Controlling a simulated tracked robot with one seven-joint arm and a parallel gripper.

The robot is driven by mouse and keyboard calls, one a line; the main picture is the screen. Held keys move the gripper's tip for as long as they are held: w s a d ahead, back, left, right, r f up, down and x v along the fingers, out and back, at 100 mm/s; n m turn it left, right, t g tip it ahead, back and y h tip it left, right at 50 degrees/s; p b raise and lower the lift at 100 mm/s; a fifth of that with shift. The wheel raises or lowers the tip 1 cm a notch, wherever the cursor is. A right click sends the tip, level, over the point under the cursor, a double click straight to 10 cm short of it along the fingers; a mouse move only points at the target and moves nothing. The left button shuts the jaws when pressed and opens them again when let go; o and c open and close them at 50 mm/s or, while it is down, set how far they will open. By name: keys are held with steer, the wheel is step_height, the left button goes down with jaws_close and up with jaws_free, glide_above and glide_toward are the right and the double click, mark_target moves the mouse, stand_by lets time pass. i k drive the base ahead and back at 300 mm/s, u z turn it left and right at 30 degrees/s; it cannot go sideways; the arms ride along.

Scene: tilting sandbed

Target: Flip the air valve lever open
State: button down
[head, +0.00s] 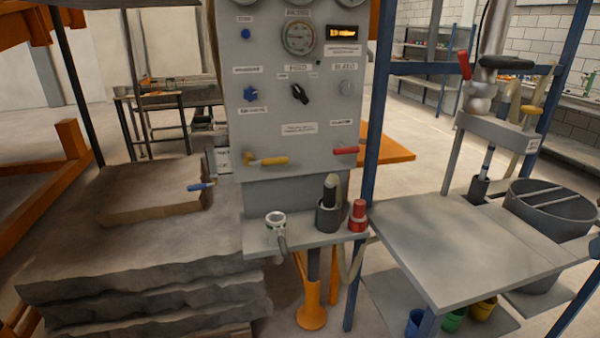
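I cannot read the labels, so I cannot tell which lever is the air valve. The grey control panel (265,110) carries a yellow lever (267,161) at its lower left and a red lever (346,150) at its lower right, both lying roughly level. On the upright fitting at the right, a red lever (464,64) stands steep, a black handle (506,62) lies level and a yellow lever (531,109) sits lower. My gripper is not in view.
A shelf (318,238) below the panel holds a metal ring-shaped piece (275,220), a dark holder (328,210) and a red bottle-like object (358,215). A blue post (368,120) stands right of the panel. A bare grey table (465,235) is at right; stacked slabs (140,270) are at left.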

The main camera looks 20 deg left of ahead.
mark_target(280, 160)
steer(key=u, duration=0.15)
steer(key=k, duration=1.1)
steer(key=u, duration=1.55)
steer(key=i, duration=1.2)
steer(key=u, duration=0.05)
